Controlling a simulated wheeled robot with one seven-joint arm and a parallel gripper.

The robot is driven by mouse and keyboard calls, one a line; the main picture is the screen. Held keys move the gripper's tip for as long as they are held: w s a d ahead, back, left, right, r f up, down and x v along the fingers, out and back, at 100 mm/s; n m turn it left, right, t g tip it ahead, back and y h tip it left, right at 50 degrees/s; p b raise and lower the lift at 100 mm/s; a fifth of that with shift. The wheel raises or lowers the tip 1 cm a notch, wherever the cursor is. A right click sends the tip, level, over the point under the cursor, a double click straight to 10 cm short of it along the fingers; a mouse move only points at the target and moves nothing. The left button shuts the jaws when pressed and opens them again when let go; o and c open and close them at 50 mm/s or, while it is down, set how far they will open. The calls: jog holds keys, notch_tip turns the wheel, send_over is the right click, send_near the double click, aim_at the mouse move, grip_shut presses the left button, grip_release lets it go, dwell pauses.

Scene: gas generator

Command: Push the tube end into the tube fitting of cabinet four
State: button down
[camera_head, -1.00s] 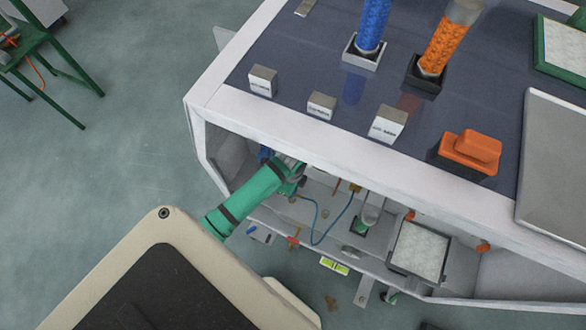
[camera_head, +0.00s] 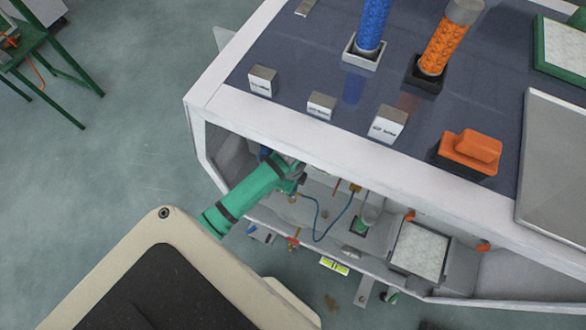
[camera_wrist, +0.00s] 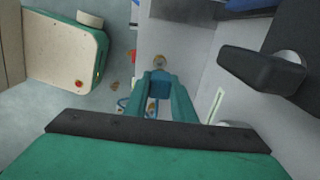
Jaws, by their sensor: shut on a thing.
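My gripper (camera_wrist: 160,88) is inside the open front of the long cabinet, its teal fingers close together. It is shut on the tube end, a small blue piece (camera_wrist: 160,86) between the fingertips. A round brass-coloured fitting (camera_wrist: 159,62) shows just beyond the fingertips on a pale surface; whether the tube end touches it I cannot tell. The thin blue tube (camera_head: 319,233) loops down and across to the right below my gripper in the head view. In that view my arm and the cabinet's top edge hide the fingertips.
The cabinet's white front rim (camera_head: 330,168) runs just above my arm. In the wrist view a dark grey handle-like part (camera_wrist: 262,70) stands close on the right.

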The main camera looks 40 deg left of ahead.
jog(key=shift+r, duration=0.65)
